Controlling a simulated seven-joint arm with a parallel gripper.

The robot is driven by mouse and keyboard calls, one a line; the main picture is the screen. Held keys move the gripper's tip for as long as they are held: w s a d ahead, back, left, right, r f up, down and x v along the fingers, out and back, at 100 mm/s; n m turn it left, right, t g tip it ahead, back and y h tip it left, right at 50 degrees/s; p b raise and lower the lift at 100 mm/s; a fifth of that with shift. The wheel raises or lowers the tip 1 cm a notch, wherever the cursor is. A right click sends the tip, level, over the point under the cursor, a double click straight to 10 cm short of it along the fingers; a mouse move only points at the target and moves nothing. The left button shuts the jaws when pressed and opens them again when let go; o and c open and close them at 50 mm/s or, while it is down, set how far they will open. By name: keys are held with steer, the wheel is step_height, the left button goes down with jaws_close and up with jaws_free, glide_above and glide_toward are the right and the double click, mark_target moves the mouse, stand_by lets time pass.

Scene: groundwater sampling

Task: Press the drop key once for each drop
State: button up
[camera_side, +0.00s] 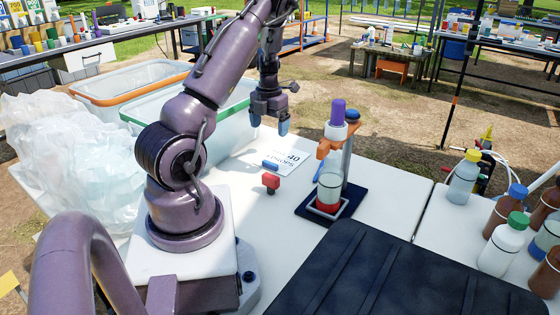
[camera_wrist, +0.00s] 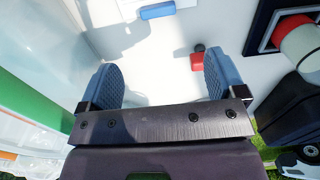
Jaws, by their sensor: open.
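My gripper (camera_side: 268,124) is open and empty, fingers pointing down, above the white table behind the small blocks. In the wrist view its two blue-grey ribbed fingers (camera_wrist: 160,62) are wide apart with bare table between them. A small red block (camera_side: 271,181) sits on the table; in the wrist view it (camera_wrist: 197,60) lies ahead, near the right finger, with a dark part on its far side. A small blue bar (camera_side: 270,165) lies behind it. I cannot tell which is the drop key. A printed card (camera_side: 287,157) marked 40 lies beside them.
A stand (camera_side: 346,160) with an orange clamp (camera_side: 325,148), a purple-capped dropper bottle (camera_side: 338,115) and a clear vessel (camera_side: 329,188) is to the right. Open bins (camera_side: 130,84) are behind left. A black case (camera_side: 390,275) and several bottles (camera_side: 503,245) fill the front right.

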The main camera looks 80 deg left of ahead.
mark_target(270, 163)
steer(key=f, duration=1.2)
steer(key=shift+a+f, duration=0.2)
steer(key=shift+f, duration=0.15)
steer(key=c, duration=1)
steer(key=shift+r, duration=0.1)
